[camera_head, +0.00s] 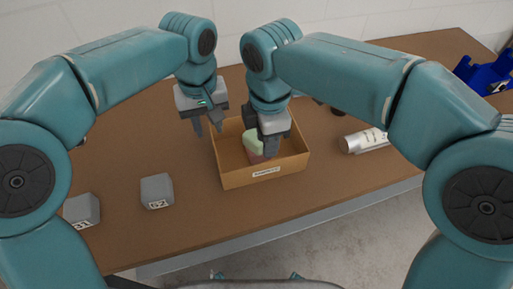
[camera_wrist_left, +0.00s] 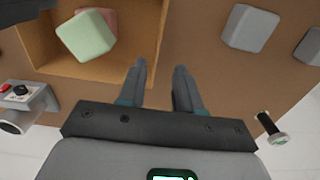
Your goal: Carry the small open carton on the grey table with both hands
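The small open carton (camera_head: 238,179) is tan with a pale label on its front wall and sits on the table (camera_head: 110,160), whose top looks brown. Inside are a pale green block (camera_head: 251,140) and a pinkish block (camera_head: 256,158); the green one also shows in the left wrist view (camera_wrist_left: 86,36). My left gripper (camera_head: 208,132) is beside the carton's left wall, fingers apart; the left wrist view shows nothing between them (camera_wrist_left: 160,66). My right gripper (camera_head: 268,148) is over the carton's inside, in front of part of the blocks. Its finger gap is unclear.
Two grey blocks, one (camera_head: 157,191) and another (camera_head: 82,209), lie left of the carton. A silver cylinder (camera_head: 365,141) lies to its right, and a blue bin (camera_head: 484,74) stands at the far right. The left wrist view shows a red-button device (camera_wrist_left: 22,97) and a dark-handled item (camera_wrist_left: 270,127).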

